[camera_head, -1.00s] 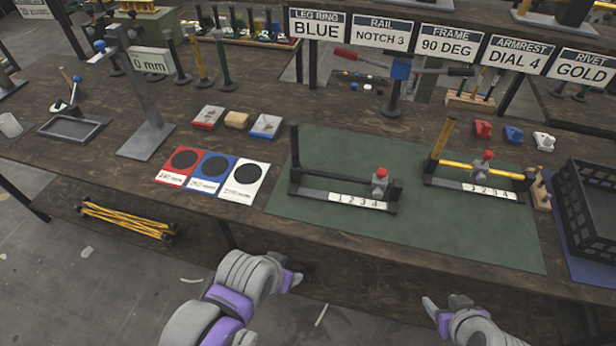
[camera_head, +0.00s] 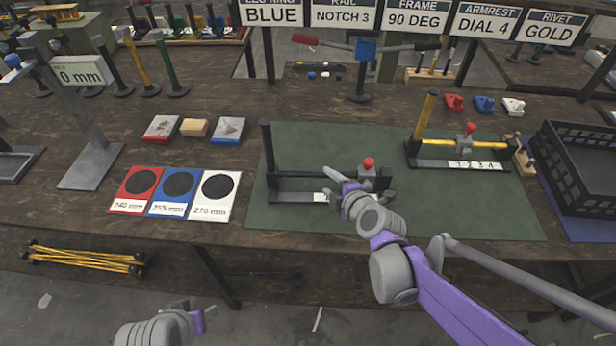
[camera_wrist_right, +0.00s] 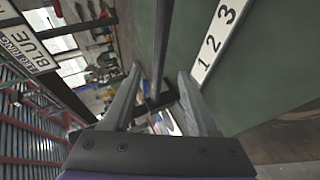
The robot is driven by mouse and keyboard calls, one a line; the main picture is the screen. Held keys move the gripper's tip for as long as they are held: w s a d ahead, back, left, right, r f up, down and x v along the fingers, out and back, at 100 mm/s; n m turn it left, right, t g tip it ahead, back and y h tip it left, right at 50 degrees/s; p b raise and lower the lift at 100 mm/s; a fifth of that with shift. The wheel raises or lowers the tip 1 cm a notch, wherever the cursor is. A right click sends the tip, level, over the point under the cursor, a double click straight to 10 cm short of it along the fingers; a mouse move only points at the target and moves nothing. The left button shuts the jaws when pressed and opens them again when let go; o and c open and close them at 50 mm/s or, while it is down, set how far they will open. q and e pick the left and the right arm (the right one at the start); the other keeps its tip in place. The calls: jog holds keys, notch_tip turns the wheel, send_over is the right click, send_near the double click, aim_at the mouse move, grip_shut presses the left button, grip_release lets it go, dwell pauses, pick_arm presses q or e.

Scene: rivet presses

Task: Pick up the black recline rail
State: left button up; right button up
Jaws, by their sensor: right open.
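The black recline rail (camera_head: 298,174) stands on the left part of the green mat, with a tall black post at its left end and a red knob toward its right. My right gripper (camera_head: 331,184) is at the rail's right half and hides part of its white number strip. In the right wrist view, the open fingers (camera_wrist_right: 160,74) lie either side of the dark bar (camera_wrist_right: 161,45), with the number strip to the right. Whether they touch it is unclear. My left gripper (camera_head: 203,318) is low, in front of the table, its jaw state unclear.
A yellow rail (camera_head: 475,146) stands to the right on the green mat (camera_head: 440,212). A black crate (camera_head: 570,190) is at the far right. Red, blue and white cards (camera_head: 217,205) lie left of the mat. A press with red-tipped handle (camera_head: 365,50) stands behind.

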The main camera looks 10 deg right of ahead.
jog(key=b+x, duration=0.1)
jog(key=x, duration=0.8)
jog(key=shift+d, duration=0.1)
grip_shut()
jog(key=shift+r, duration=0.1)
dwell(1.1)
